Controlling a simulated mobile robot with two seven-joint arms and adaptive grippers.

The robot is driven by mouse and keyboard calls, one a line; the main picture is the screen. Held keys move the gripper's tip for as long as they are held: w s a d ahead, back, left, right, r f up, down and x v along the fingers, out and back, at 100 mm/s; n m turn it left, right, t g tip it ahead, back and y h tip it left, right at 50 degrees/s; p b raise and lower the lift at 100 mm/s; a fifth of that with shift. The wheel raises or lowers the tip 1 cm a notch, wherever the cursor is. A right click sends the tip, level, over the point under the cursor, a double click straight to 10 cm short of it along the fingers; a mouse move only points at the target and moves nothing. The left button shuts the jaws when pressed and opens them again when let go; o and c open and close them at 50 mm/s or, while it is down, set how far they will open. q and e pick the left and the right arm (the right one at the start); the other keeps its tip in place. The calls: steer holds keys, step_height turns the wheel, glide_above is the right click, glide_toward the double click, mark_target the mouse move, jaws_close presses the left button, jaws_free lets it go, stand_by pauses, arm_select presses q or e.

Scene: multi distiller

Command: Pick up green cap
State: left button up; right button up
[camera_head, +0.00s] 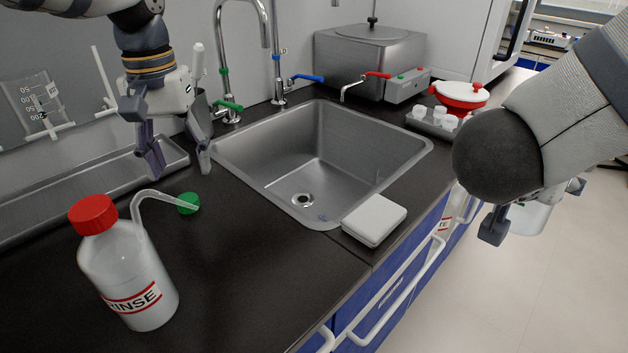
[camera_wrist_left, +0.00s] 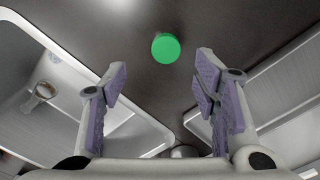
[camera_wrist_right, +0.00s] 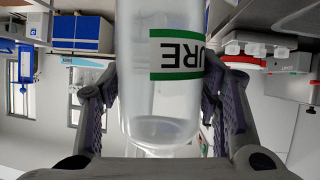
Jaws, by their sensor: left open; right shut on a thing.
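The green cap (camera_head: 188,203) lies on the black counter at the left of the sink, near the tip of the rinse bottle's bent spout. It also shows as a green disc in the left wrist view (camera_wrist_left: 165,48), beyond the fingertips. My left gripper (camera_head: 178,170) is open and empty, pointing down above the counter, a little above and behind the cap. My right gripper (camera_wrist_right: 160,92) is shut on a clear bottle (camera_wrist_right: 157,90) with a green-bordered label reading "URE". In the head view my own arm hides most of that bottle.
A white rinse bottle (camera_head: 128,270) with a red cap stands at the front left. The sink (camera_head: 330,160) is right of the cap, with a white box (camera_head: 374,219) on its near edge. A metal tray (camera_head: 100,195) lies behind.

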mark_target(187, 199)
arm_select(q)
steer(key=f, duration=0.6)
steer(key=shift+a+f, duration=0.4)
steer(key=c, duration=0.8)
